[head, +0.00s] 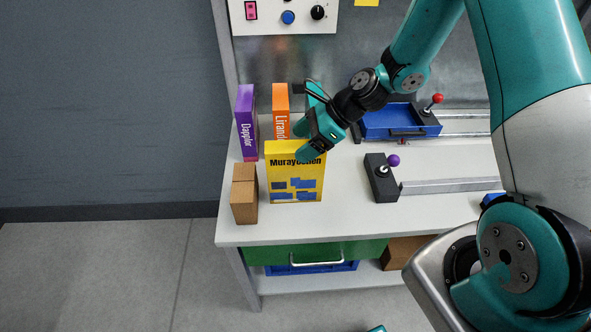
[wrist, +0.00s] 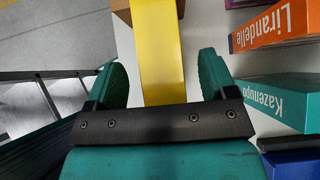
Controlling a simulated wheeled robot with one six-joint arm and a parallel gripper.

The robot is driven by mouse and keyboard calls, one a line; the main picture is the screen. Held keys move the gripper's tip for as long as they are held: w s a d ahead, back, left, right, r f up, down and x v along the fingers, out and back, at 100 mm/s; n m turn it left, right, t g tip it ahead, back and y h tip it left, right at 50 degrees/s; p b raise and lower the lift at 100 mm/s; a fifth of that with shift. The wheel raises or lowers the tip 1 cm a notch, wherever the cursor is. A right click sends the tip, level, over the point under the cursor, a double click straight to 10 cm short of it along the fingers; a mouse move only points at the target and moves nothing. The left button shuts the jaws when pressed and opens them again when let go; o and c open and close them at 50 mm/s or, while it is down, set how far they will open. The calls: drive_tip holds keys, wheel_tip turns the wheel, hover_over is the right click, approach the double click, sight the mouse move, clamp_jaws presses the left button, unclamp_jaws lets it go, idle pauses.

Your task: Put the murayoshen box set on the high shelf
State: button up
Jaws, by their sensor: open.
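The yellow Murayoshen box set (head: 294,184) stands upright near the left front of the worktable. My gripper (head: 304,142) is open at its top edge, above the right part of the box. In the wrist view the box's plain yellow narrow side (wrist: 158,45) lies between the two spread teal fingers of my gripper (wrist: 163,80), with gaps on both sides. My gripper covers part of the box's upper edge in the head view. I cannot make out a high shelf in either view.
A purple Dapplor box (head: 245,120), an orange Lirandelle box (head: 281,110) and a brown carton (head: 244,194) stand close by. A teal Kazenupo box (wrist: 275,100) is near my right finger in the wrist view. A purple-knobbed lever block (head: 381,180) and blue tray (head: 392,124) lie right.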

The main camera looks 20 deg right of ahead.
drive_tip(key=shift+x, duration=0.95)
drive_tip(key=shift+c, duration=0.4)
clamp_jaws()
